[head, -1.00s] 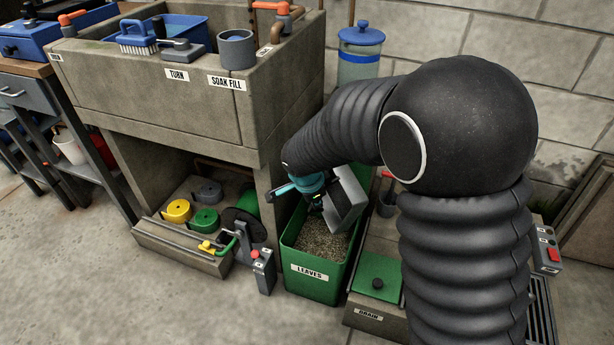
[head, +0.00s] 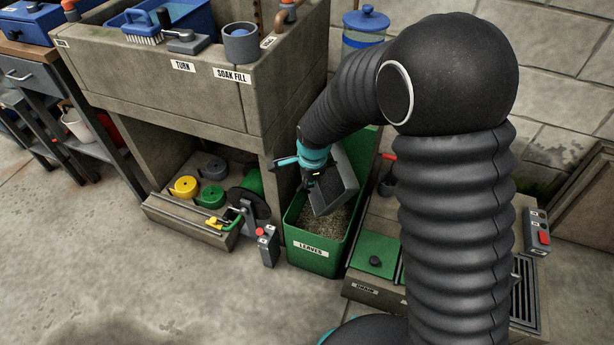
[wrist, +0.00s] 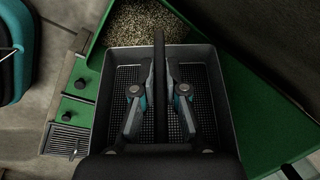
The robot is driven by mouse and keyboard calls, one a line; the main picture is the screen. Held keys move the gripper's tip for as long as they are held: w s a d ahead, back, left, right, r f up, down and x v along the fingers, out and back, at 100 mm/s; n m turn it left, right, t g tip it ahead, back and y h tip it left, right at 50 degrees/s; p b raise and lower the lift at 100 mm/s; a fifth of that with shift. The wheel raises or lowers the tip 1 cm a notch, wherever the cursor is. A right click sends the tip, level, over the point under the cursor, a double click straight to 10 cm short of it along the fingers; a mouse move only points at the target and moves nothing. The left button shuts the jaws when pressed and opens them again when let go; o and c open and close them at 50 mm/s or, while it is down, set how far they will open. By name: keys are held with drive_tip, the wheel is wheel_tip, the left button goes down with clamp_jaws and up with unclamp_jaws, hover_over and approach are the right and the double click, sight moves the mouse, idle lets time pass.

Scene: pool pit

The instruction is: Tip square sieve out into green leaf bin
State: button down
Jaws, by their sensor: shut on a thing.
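The square sieve (head: 336,186) is a grey tray with a mesh floor, steeply tilted over the green leaf bin (head: 312,262). My gripper (head: 312,178) is shut on the sieve's dark handle bar, which runs between the fingers in the wrist view (wrist: 159,90). The sieve's mesh (wrist: 205,95) shows no debris on the parts I can see. The bin, labelled LEAVES, stands on the floor and holds brownish loose litter (wrist: 145,22). The sieve hides part of the bin's inside.
A concrete sink (head: 160,90) stands close to the bin's left, with hose reels (head: 213,197) below. A drain block with a green lid (head: 376,253) lies to the right. A blue-lidded jar (head: 365,28) stands behind. Floor in front is clear.

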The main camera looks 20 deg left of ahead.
drive_tip(key=shift+w+d+r+g+y, duration=0.15)
drive_tip(key=shift+r+g+y, duration=0.25)
drive_tip(key=shift+y, duration=0.15)
drive_tip(key=shift+w+d+r+g+y, duration=0.15)
drive_tip(key=shift+r+g+y, duration=0.25)
drive_tip(key=shift+y, duration=0.15)
drive_tip(key=shift+w+d+m+g+b, duration=0.1)
drive_tip(key=shift+m+g+b, duration=0.2)
drive_tip(key=shift+b, duration=0.25)
drive_tip(key=shift+w+d+r+g+y+b, duration=0.1)
drive_tip(key=shift+r+g+y+b, duration=0.15)
drive_tip(key=shift+y+b, duration=0.3)
drive_tip(key=shift+w+d+r+g+y+b, duration=0.1)
drive_tip(key=shift+g+y+b, duration=0.15)
drive_tip(key=shift+y+b, duration=0.25)
drive_tip(key=shift+w+d+r+m+g+y+p, duration=0.15)
drive_tip(key=shift+w+d+r+g+y, duration=0.25)
drive_tip(key=shift+r+g+y, duration=0.5)
drive_tip(key=shift+w+d+r+m+g+y+p, duration=0.1)
drive_tip(key=shift+w+d+r+m+g+y, duration=0.35)
drive_tip(key=shift+y, duration=0.75)
drive_tip(key=shift+w+d+r+g+y+p, duration=0.1)
drive_tip(key=shift+w+d+r+g+y, duration=0.1)
drive_tip(key=shift+d+r+g+y, duration=0.6)
drive_tip(key=shift+a+f+y, duration=0.2)
drive_tip(key=shift+a+y, duration=0.05)
drive_tip(key=shift+a, duration=0.1)
